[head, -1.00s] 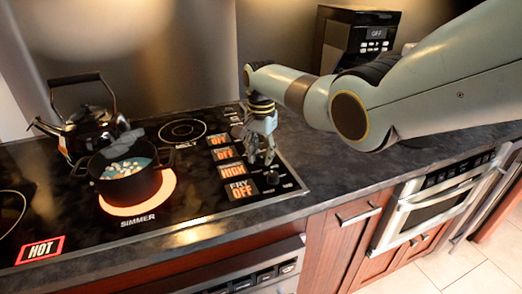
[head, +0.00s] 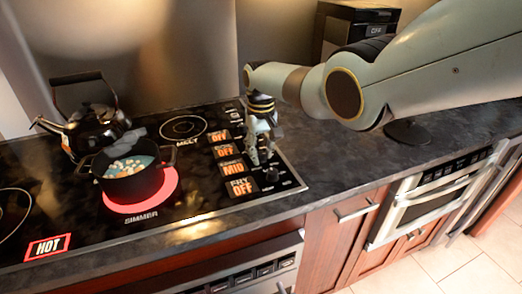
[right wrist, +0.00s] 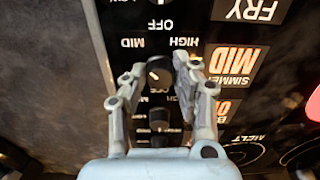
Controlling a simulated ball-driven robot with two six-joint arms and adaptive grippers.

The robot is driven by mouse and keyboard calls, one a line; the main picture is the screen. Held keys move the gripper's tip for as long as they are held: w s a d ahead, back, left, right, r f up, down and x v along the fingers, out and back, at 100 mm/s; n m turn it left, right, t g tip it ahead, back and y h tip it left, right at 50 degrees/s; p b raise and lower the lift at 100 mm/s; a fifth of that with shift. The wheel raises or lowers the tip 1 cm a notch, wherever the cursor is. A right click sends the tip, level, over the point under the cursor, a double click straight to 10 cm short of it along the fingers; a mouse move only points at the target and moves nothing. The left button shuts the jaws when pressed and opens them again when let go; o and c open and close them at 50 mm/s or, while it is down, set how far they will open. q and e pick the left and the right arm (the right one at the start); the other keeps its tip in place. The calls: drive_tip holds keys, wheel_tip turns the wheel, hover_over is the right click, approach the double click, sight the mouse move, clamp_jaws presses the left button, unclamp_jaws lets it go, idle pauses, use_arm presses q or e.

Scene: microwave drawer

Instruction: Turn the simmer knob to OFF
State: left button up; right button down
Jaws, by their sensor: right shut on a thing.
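My right gripper (head: 262,158) comes down from above onto the column of knobs at the right of the cooktop. In the right wrist view its fingers stand on both sides of the dark simmer knob (right wrist: 159,72) and are shut on it. OFF, MID and HIGH are printed around this knob. The simmer display (head: 232,168) reads MID, and it also shows in the right wrist view (right wrist: 232,62). The simmer burner (head: 172,192) glows pinkish red under a dark pot (head: 135,187). In the head view the fingers largely hide the knob. My left gripper is not in view.
Another knob (head: 270,176) sits just in front of the gripper, and one more (right wrist: 159,118) lies behind it. The fry display (head: 241,187) reads OFF. A black kettle (head: 93,128) stands behind the pot. A HOT sign (head: 47,246) is lit at front left. The right counter has free room.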

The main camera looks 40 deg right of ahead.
drive_tip(key=n, duration=0.3)
drive_tip(key=shift+n, duration=0.4)
drive_tip(key=n, duration=0.3)
drive_tip(key=shift+n, duration=0.3)
drive_tip(key=n, duration=1.2)
drive_tip(key=shift+n, duration=0.4)
drive_tip(key=n, duration=0.6)
drive_tip(key=c, duration=1)
unclamp_jaws()
